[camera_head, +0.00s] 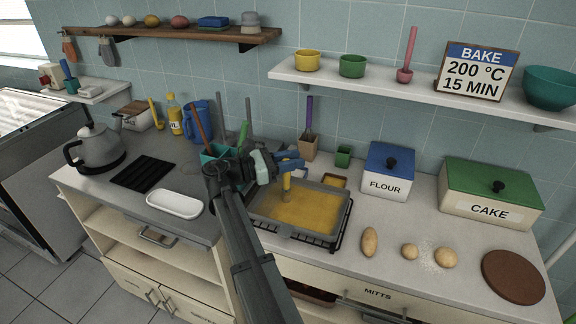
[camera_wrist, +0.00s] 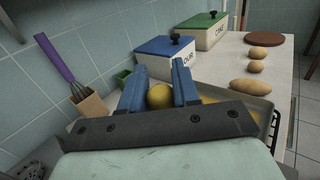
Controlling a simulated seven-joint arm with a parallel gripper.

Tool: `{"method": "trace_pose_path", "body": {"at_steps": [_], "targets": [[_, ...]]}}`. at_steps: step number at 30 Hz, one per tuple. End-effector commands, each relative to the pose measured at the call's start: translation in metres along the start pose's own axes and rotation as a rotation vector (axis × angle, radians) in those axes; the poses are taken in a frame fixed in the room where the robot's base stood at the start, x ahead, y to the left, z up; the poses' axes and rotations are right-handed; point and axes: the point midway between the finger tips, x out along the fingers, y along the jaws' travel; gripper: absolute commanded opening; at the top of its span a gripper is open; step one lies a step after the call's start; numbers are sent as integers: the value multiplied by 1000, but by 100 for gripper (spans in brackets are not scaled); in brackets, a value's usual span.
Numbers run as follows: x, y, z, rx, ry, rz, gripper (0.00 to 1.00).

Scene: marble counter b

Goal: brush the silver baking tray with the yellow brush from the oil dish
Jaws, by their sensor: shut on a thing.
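The silver baking tray (camera_head: 345,222) sits on a dark rack on the counter, its floor mostly covered in golden yellow; its rim shows in the wrist view (camera_wrist: 262,104). My gripper (camera_head: 290,164) is above the tray's back left part, its blue fingers shut on the yellow brush (camera_head: 287,185). The brush points down, its lower end at the tray floor; I cannot tell whether it touches. In the wrist view the round yellow brush end (camera_wrist: 160,96) shows between the fingers (camera_wrist: 160,88).
Behind the tray stand a utensil holder (camera_head: 309,148) and a small green cup (camera_head: 343,156). The flour box (camera_head: 388,172) and cake box (camera_head: 490,193) stand right. A potato (camera_head: 369,242) and round items (camera_head: 445,257) lie in front. A shelf (camera_head: 420,88) overhangs the back.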

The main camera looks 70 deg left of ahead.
Motion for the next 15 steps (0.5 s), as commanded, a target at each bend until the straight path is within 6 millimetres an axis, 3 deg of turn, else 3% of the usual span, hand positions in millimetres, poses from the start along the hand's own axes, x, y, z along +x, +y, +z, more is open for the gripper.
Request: {"method": "trace_pose_path", "body": {"at_steps": [15], "targets": [[31, 38, -2, 0, 0, -1, 0]]}}
